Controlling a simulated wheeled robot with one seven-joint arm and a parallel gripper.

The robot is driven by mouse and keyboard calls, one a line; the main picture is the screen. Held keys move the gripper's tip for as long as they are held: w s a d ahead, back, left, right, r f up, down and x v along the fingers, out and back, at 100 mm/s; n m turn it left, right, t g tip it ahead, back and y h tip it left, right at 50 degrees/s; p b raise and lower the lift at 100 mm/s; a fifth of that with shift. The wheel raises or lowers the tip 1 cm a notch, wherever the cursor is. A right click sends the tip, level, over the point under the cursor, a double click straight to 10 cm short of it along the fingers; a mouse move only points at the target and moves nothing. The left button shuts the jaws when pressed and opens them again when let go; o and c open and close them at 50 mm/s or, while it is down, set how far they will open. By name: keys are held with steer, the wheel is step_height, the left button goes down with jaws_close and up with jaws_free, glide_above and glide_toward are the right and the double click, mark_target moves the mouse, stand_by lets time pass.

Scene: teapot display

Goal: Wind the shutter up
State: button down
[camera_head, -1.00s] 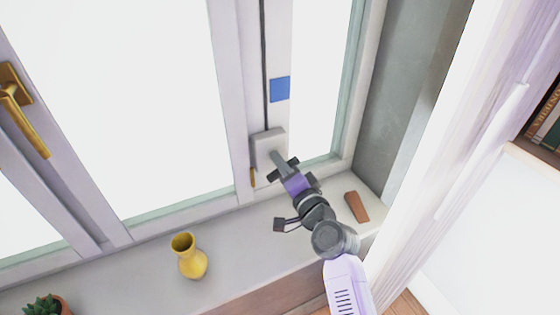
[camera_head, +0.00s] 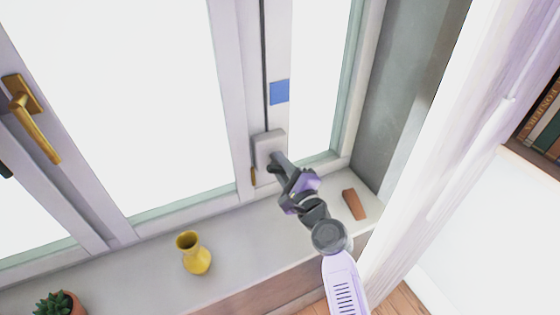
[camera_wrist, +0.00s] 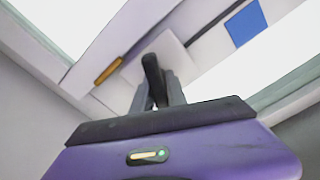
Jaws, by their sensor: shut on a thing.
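The winder is a pale grey box (camera_head: 269,141) on the window post above the sill, and it also shows in the wrist view (camera_wrist: 174,48). A dark crank handle (camera_wrist: 152,70) sticks out from the box towards me. My gripper (camera_head: 284,168) is at the box, shut on the handle; in the wrist view the two grey fingers (camera_wrist: 157,93) stand on either side of it. A thin dark line (camera_head: 263,60) runs up the post from the box. A blue square (camera_head: 279,92) marks the post above the box. No shutter can be made out over the bright panes.
On the sill stand a yellow vase (camera_head: 194,254), a potted succulent (camera_head: 58,304) and, right of my arm, a brown block (camera_head: 354,204). A brass window handle (camera_head: 34,117) is at left. A grey wall (camera_head: 405,90) closes the right side.

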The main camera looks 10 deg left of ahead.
steer(key=shift+f+m, duration=0.1)
steer(key=shift+m, duration=0.8)
steer(key=c, duration=1.3)
jaws_free()
steer(key=shift+c, duration=0.2)
steer(key=shift+p, duration=0.3)
steer(key=shift+v, duration=3.9)
